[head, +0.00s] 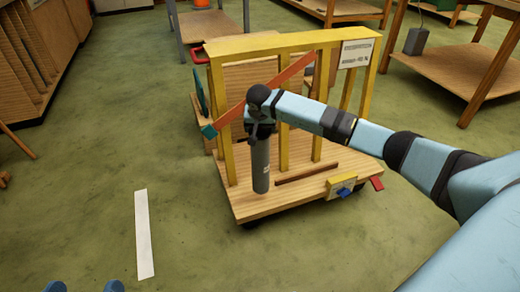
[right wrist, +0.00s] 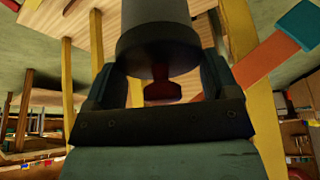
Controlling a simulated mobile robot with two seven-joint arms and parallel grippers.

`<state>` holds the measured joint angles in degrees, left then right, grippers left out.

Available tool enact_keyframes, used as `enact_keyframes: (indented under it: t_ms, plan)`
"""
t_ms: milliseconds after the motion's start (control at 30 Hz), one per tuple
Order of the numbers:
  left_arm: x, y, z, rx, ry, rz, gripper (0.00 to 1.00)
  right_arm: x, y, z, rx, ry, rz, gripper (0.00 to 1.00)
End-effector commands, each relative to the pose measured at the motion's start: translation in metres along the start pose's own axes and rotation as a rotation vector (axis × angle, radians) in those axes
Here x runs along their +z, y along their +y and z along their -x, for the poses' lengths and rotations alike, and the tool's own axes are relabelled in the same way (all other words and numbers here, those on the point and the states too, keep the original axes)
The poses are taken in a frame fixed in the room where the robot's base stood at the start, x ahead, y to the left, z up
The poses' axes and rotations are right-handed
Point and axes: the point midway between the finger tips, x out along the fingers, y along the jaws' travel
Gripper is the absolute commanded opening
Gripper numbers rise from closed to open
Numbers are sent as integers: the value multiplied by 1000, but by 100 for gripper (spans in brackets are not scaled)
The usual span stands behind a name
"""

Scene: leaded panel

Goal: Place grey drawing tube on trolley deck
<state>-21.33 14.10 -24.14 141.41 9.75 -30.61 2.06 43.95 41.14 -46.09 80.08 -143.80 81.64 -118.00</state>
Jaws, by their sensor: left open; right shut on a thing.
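The grey drawing tube (head: 261,165) hangs upright below my right gripper (head: 260,122), which is shut on its upper part. In the right wrist view the dark tube (right wrist: 158,38) sits between the two fingers. The trolley deck (head: 285,200) is a pale wooden board under a yellow frame. The tube's lower end appears over the deck's front left part; I cannot tell whether it touches. My left gripper (head: 85,287) shows only its blue fingertips at the bottom left edge, apart and empty, away from the trolley.
The yellow frame (head: 233,120) and an orange diagonal bar (head: 285,85) stand behind the tube. A dark strip (head: 307,173) lies on the deck to the right. A white floor strip (head: 145,235) lies left of the trolley. Wooden tables (head: 455,72) stand at the right; the left floor is open.

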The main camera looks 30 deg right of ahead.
Motion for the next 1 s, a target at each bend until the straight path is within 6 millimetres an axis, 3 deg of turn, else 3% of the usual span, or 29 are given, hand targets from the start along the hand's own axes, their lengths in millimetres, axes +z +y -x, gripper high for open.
enact_keyframes:
  t_ms: [100, 333, 533, 833, 867, 933, 1000]
  plan:
    - [0, -5, -2, -2, 28, -50, 100, 8, -1, -20, -2, 0, -2, 36]
    - [-2, -7, -4, -4, 49, -85, 100, 13, 0, -33, -1, 1, 0, 36]
    - [3, -12, -5, -9, 75, -143, 100, 26, -1, -62, -2, 0, -1, 36]
    - [-10, -15, -8, -7, 109, -189, 100, 26, 0, -65, -2, 2, -1, 36]
    - [-10, -15, -8, -6, 108, -189, 100, 27, 0, -66, -1, 1, 0, 87]
    - [-9, -15, -8, -6, 106, -187, 100, 27, 0, -66, -1, 1, 0, 100]
    - [-8, -15, -7, -7, 103, -185, 100, 27, 0, -66, -1, 1, 0, 100]
